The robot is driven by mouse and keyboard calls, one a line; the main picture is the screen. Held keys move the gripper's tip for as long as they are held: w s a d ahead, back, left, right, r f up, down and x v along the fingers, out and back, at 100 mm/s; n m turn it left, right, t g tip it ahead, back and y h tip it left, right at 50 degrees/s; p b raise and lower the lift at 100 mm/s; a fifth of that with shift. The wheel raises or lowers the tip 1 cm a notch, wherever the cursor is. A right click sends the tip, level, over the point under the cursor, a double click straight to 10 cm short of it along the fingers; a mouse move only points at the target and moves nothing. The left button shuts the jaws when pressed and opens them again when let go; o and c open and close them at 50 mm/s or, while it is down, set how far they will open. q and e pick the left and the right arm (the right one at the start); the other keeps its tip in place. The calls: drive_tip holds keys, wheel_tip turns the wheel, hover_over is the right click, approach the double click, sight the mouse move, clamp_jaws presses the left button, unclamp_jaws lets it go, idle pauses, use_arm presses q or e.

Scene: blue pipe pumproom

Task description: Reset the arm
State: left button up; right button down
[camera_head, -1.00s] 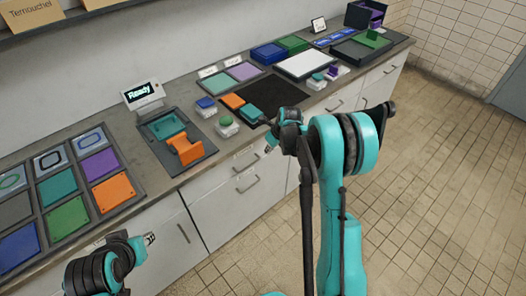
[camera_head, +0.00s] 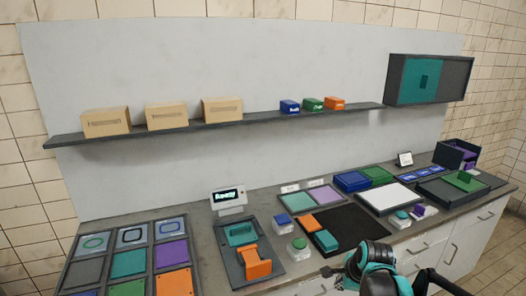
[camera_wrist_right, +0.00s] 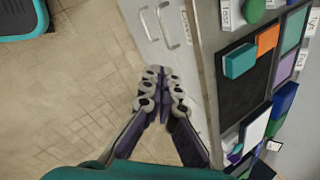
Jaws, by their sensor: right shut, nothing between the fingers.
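My right arm (camera_head: 372,262) shows at the bottom of the head view, at the counter's front edge. Its small gripper (camera_head: 328,272) points left there. In the right wrist view, my right gripper (camera_wrist_right: 161,95) has its fingers together and holds nothing. It hangs over the floor beside the white cabinet fronts, apart from the counter objects.
The counter holds a dark mat (camera_head: 352,228), a teal block (camera_head: 326,241), an orange holder (camera_head: 256,265), a "Ready" display (camera_head: 229,197) and colored trays. A shelf (camera_head: 150,134) with boxes and a wall cabinet (camera_head: 430,80) are above. Tiled floor (camera_wrist_right: 75,80) is open.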

drive_tip(key=s+a+r+n+t, duration=0.1)
drive_tip(key=s+a+n, duration=0.1)
drive_tip(key=s+n, duration=0.7)
drive_tip(key=s+a+r+n+t, duration=0.1)
drive_tip(key=s+a+n, duration=0.2)
drive_tip(key=s+n, duration=0.7)
drive_tip(key=shift+r+n+h, duration=0.2)
drive_tip(key=shift+n+h, duration=0.1)
drive_tip(key=shift+n, duration=0.3)
drive_tip(key=shift+s+a, duration=0.1)
